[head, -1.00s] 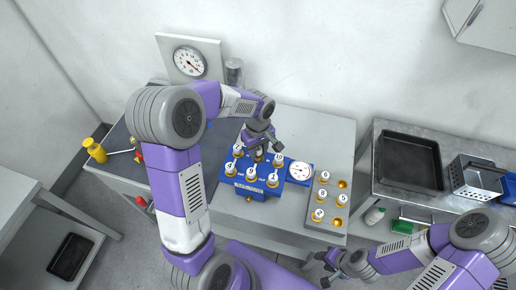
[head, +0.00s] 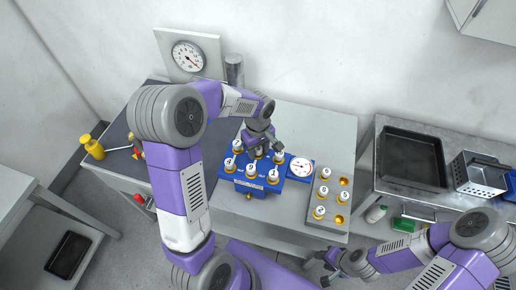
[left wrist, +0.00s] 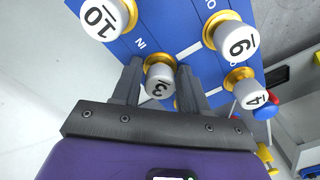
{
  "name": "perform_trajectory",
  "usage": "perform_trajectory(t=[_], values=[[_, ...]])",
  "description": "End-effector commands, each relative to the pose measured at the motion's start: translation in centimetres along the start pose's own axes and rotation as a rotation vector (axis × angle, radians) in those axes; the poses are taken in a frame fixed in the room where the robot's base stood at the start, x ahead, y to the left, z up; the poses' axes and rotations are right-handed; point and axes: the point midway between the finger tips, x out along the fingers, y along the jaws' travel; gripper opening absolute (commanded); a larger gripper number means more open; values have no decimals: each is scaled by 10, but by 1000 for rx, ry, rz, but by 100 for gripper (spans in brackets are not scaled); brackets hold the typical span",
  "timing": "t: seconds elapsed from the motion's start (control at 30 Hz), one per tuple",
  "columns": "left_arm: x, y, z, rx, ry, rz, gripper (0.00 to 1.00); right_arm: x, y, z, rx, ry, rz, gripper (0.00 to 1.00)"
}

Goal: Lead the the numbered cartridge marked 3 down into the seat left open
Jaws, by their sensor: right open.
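The white numbered cartridge marked 3 (left wrist: 158,84) sits between the two fingers of my left gripper (left wrist: 158,76), which appear to touch it on both sides. A gold collar shows at its far end. The blue block (head: 245,188) stands on the table and carries other white cartridges in gold collars. My left gripper reaches down over the block's back row. The seat under cartridge 3 is hidden, so its depth is unclear. My right gripper (head: 326,270) is open, low near the table's front.
A grey rack (head: 330,200) right of the block holds several cartridges and two empty gold holes. A round gauge (head: 301,168) lies beside the block. A larger dial (head: 188,57) stands behind. A black tray (head: 411,160) and a grater (head: 478,174) are on the right bench.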

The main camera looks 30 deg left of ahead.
Motion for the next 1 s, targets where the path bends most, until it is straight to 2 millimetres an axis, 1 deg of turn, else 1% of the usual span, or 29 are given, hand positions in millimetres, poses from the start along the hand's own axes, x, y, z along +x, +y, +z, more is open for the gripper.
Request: perform_trajectory(t=[0.03, 0.1, 0.13, 0.37, 0.47, 0.57, 0.7, 0.8, 1.0], values=[[0, 0, 0, 0, 0, 0, 52, 0, 0, 0, 0, 0, 0, 43], [0, 0, 0, 0, 0, 0, 62, 0, 0, 0, 0, 0, 0, 43], [0, 0, 0, 0, 0, 0, 64, 0, 0, 0, 0, 0, 0, 43], [0, 0, 0, 0, 0, 0, 64, 0, 0, 0, 0, 0, 0, 43], [-5, 0, 0, 0, 1, 1, 64, -1, 0, 0, 0, 0, 0, 43], [-18, 0, -1, -1, 2, 3, 64, -3, -1, 0, 0, 0, 0, 43], [-43, 1, -1, 0, 3, 4, 64, -6, -2, 0, 0, 0, 0, 43], [-59, 0, 0, -1, 2, 4, 64, -8, -3, 0, 0, 0, 0, 43], [-77, 0, 0, 0, 0, 1, 64, -11, -4, 0, 0, 0, 0, 43]])
